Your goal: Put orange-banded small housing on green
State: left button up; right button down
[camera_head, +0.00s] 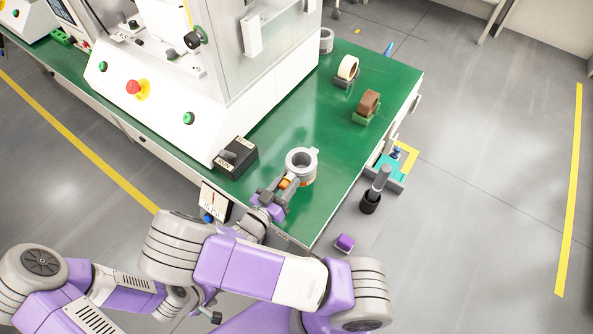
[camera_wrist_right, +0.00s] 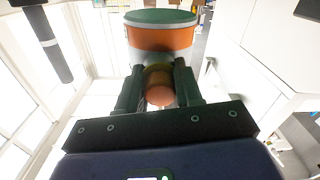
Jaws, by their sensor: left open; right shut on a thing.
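The orange-banded small housing (camera_head: 301,158) is a short grey ring with a round opening, seen over the green tabletop (camera_head: 268,137) near its front corner. I cannot tell whether it touches the top. My right gripper (camera_head: 285,186) is shut on its orange knob at the near side. In the right wrist view the housing (camera_wrist_right: 160,38) shows a wide orange band and a green-looking end face, with the right gripper (camera_wrist_right: 158,88) around the round knob. My left gripper (camera_head: 211,312) is low at the left, small and partly hidden by my arm, away from the housing.
A white press (camera_head: 235,85) fills the table's left side, with a black switch box (camera_head: 235,158) beside it.

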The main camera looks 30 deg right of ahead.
jog(key=shift+f+b, duration=0.9)
jog(key=shift+f, duration=1.95)
jog(key=shift+f, duration=0.1)
jog(key=c, duration=0.7)
grip_release()
jog(key=shift+f, duration=0.1)
jog(key=shift+c, duration=0.2)
jog(key=shift+r, duration=0.25)
jog(key=v, duration=1.2)
jog(key=shift+f, duration=0.15)
